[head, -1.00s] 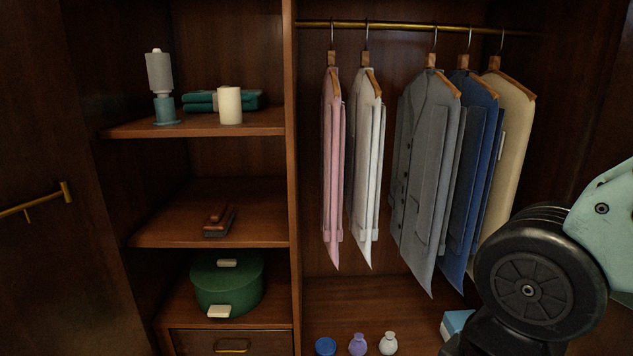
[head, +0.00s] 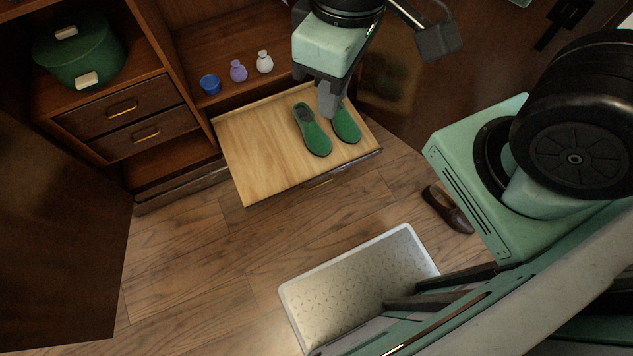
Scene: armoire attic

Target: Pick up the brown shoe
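In the head view, a single brown shoe (head: 447,210) lies on the wooden floor right of the pulled-out drawer, beside my green arm link. Part of it may be hidden by my arm. My gripper (head: 329,108) points down above the drawer, at the heel end of a pair of green shoes (head: 312,130). It overlaps the right green shoe in the picture; I cannot tell whether they touch. The gap between its fingers does not show clearly. My gripper is well up and left of the brown shoe.
The light wooden drawer (head: 248,150) juts out over the floor. A pale-rimmed mat or tray (head: 289,300) lies in front, partly behind my body. A blue jar (head: 210,84) and two small vases (head: 238,71) stand on the wardrobe floor. Floor left of the mat is clear.

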